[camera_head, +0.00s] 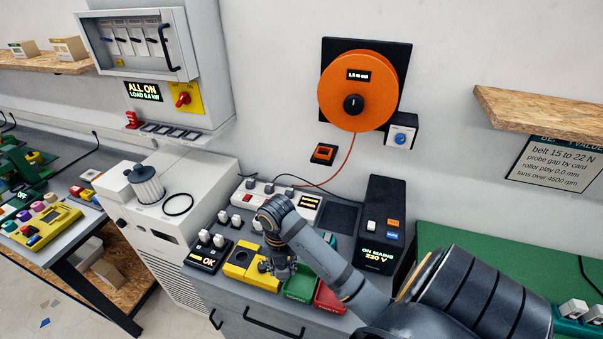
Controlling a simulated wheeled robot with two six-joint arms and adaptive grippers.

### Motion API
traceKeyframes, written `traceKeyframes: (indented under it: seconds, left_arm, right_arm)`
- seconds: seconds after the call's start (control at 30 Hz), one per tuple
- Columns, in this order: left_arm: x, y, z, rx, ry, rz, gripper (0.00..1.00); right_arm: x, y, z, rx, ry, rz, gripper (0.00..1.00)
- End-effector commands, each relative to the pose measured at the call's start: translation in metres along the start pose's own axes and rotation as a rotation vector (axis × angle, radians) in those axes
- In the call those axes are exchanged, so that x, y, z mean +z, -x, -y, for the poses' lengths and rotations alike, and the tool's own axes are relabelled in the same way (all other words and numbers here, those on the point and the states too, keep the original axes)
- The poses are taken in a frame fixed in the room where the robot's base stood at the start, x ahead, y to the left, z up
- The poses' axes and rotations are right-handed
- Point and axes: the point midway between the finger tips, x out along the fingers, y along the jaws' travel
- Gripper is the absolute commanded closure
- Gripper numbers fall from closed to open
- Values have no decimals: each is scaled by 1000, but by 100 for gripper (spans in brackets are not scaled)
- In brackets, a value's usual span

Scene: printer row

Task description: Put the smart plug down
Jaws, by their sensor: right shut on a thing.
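My right arm comes in from the lower right, and its gripper (277,268) points down over the counter, between a yellow block (240,257) with a dark round opening and a green tray (300,283). The gripper is shut on the smart plug, which is small and largely hidden by the fingers and wrist, so I cannot tell whether it touches the surface below. A red tray (329,298) sits right of the green one, partly behind my arm. My left gripper is not in view.
A white power strip (262,196) runs behind. A black mains box (380,225) stands right of my arm. An orange cable reel (357,92) hangs on the wall.

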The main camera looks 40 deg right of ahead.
Motion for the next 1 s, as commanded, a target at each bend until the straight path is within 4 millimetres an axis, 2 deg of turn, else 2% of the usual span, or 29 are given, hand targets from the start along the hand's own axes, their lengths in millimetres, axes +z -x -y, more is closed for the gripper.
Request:
traceKeyframes:
  seconds: [0.03,0.13,0.3,0.4,0.47,0.67,0.73,0.9,1.0]
  left_arm:
    - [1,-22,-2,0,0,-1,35]
    - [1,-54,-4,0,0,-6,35]
    - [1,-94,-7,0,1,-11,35]
    - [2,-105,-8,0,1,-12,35]
    - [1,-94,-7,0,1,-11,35]
    - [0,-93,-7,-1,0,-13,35]
    - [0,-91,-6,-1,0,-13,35]
    - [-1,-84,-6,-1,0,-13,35]
    - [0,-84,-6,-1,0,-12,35]
  right_arm:
    - [5,-16,12,-8,3,7,100]
    - [8,-39,25,-7,1,6,100]
    - [13,-52,36,-1,1,6,100]
    - [13,-53,41,-3,2,3,100]
    - [14,-52,47,-5,0,-2,100]
    - [16,-59,52,-2,-1,-2,100]
    - [16,-67,57,-3,-2,-5,100]
    - [16,-90,54,2,-2,-5,100]
    - [17,-94,55,1,0,-1,100]
